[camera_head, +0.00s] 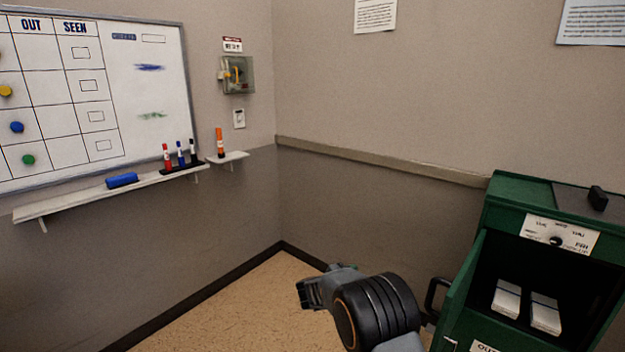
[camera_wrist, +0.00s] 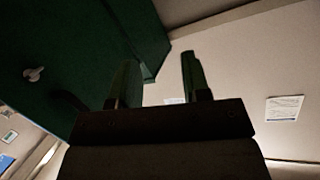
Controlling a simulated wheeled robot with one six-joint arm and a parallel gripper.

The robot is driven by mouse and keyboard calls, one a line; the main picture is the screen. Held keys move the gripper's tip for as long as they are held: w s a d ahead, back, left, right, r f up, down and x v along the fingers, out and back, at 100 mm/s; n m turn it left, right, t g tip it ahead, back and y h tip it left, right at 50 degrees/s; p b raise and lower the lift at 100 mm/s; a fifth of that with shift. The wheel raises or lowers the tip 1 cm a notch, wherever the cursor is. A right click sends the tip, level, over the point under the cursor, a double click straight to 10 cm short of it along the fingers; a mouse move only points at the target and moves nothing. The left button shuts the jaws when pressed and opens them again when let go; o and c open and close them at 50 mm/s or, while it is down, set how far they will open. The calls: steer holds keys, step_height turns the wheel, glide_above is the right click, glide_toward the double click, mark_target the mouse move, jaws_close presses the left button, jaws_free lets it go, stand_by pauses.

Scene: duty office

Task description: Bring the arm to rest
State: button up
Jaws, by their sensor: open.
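My gripper (camera_head: 312,291) shows low in the middle of the head view, at the end of my black and grey wrist. It is in front of the bare floor, to the left of the green cabinet (camera_head: 501,207), and holds nothing that I can see. In the wrist view its two fingers (camera_wrist: 158,85) stand apart with a gap between them. Beyond them are the cabinet's dark green side (camera_wrist: 70,50) and the pale wall.
The green cabinet's door (camera_head: 462,290) stands open, with two white packs (camera_head: 525,307) inside. A whiteboard (camera_head: 90,90) hangs at left above a shelf (camera_head: 100,192) with markers and a blue eraser (camera_head: 122,180). The floor (camera_head: 240,310) left of my gripper is clear.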

steer(key=a+r+n+t+y+p, duration=0.2)
steer(key=a+r+n+t+y, duration=0.15)
steer(key=a+n+y, duration=0.55)
steer(key=s+a+r+n+g+y+p, duration=0.1)
steer(key=s+r+g+y+p, duration=0.25)
steer(key=s+y, duration=0.2)
steer(key=s+d+r+n+g+h+p, duration=0.1)
steer(key=s+d+r+g+p, duration=0.2)
steer(key=s, duration=0.6)
steer(key=s+d+r+n+g+p, duration=0.2)
steer(key=s+d+r, duration=0.25)
steer(key=s, duration=0.45)
steer(key=s+d+r+n+g+h+p, duration=0.1)
steer(key=s+d+r+g+p, duration=0.3)
steer(key=s, duration=0.6)
step_height(320, 180, up, 6)
steer(key=t+p, duration=0.1)
steer(key=t, duration=0.2)
steer(key=shift+s+d, duration=0.25)
steer(key=shift+d, duration=0.15)
